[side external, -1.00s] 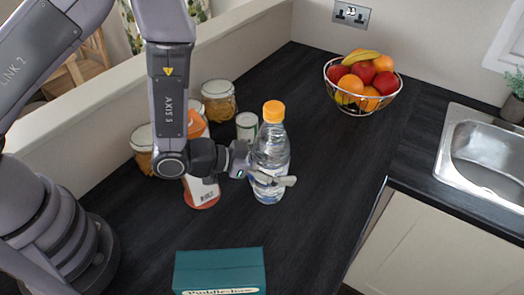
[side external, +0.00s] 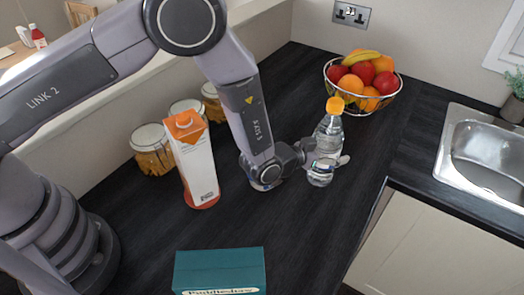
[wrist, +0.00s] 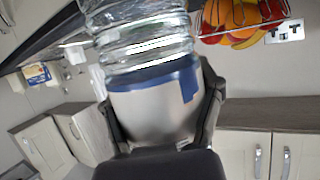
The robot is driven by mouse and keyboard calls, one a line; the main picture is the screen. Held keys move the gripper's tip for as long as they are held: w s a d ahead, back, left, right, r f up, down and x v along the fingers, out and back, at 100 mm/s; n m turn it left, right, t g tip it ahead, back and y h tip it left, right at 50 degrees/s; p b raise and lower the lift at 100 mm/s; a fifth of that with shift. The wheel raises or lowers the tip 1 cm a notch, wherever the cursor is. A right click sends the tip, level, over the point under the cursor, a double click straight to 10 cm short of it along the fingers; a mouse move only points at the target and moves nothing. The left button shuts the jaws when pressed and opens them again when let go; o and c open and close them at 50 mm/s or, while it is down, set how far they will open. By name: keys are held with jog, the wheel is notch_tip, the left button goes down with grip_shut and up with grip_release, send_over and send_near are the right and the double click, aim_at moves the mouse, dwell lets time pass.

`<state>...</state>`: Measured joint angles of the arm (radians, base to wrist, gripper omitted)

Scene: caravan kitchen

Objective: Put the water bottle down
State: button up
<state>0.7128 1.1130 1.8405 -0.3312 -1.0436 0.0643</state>
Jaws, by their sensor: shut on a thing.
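The water bottle (side external: 329,138) is clear plastic with an orange cap, and in the side view it leans slightly to the right. My gripper (side external: 326,163) is shut around its lower half. In the wrist view the bottle (wrist: 140,38) stands between the two fingers of my gripper (wrist: 160,112), with a blue and silver band at the grip. The cap is out of that view. I cannot tell whether the bottle's base touches the dark counter (side external: 310,235).
A wire fruit bowl (side external: 384,105) stands behind and right of the bottle. An orange-topped carton (side external: 196,165) and several jars (side external: 153,150) stand left of my wrist. A teal box (side external: 220,270) is at the front. The counter edge and sink (side external: 485,150) lie right.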

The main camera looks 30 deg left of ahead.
jog(key=shift+w+d+f, duration=0.2)
jog(key=shift+w+f, duration=0.1)
jog(key=shift+f, duration=0.6)
jog(key=shift+w+d+f, duration=0.2)
jog(key=shift+w+f, duration=0.05)
jog(key=shift+f, duration=0.6)
jog(key=shift+w+d+f, duration=0.2)
jog(key=shift+w+f, duration=0.1)
jog(key=shift+f, duration=0.6)
jog(key=shift+f, duration=0.15)
jog(key=o, duration=1.3)
jog(key=shift+c, duration=0.2)
